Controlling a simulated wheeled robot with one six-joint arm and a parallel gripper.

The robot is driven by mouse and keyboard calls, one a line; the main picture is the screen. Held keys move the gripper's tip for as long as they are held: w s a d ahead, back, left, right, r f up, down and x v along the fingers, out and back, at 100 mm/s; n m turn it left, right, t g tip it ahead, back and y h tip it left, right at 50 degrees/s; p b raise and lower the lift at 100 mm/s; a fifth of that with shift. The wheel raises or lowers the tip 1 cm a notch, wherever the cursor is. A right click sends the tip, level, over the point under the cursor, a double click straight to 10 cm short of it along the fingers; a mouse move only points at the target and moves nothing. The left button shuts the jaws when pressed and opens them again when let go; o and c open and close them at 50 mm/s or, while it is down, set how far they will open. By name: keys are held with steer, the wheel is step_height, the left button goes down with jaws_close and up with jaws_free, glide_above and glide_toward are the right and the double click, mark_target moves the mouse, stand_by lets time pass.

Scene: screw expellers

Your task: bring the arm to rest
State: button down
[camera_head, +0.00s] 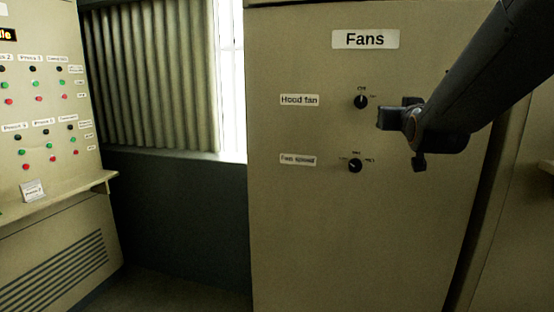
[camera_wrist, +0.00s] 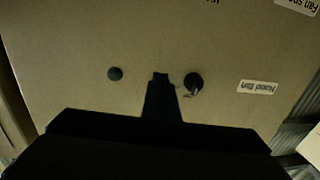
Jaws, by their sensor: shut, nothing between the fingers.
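My gripper (camera_head: 384,118) is shut and empty in front of the Fans panel (camera_head: 300,230), just right of the black hood fan knob (camera_head: 361,101) in the head view. The knob's pointer looks roughly upright. In the wrist view the shut fingers (camera_wrist: 160,78) point at the panel, beside the hood fan knob (camera_wrist: 193,83). They look apart from it, but the gap to the panel is hard to judge. My arm comes in from the upper right.
The fan speed knob (camera_head: 355,166) is below. A dark round spot (camera_wrist: 115,74) shows on the panel in the wrist view; I cannot tell what it is.

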steer(key=s+a+f+g+y, duration=0.1)
steer(key=s+a+f+g, duration=0.15)
steer(key=f, duration=0.45)
steer(key=s+a+f+n+g, duration=0.1)
steer(key=s+f+g, duration=0.2)
steer(key=f, duration=0.5)
steer(key=s+a+f+g+y, duration=0.1)
steer(key=s+a+f+g, duration=0.1)
steer(key=f, duration=0.5)
steer(key=s+a+f+g, duration=0.2)
steer(key=s+f+g, duration=0.2)
steer(key=s+f, duration=0.3)
steer(key=s+a+f+n+g, duration=0.1)
steer(key=s+f+g, duration=0.4)
steer(key=s, duration=0.9)
step_height(320, 180, down, 4)
steer(key=shift+s+a+r+y, duration=0.25)
steer(key=shift+a+y, duration=0.15)
steer(key=shift+a, duration=0.45)
steer(key=shift+g, duration=0.25)
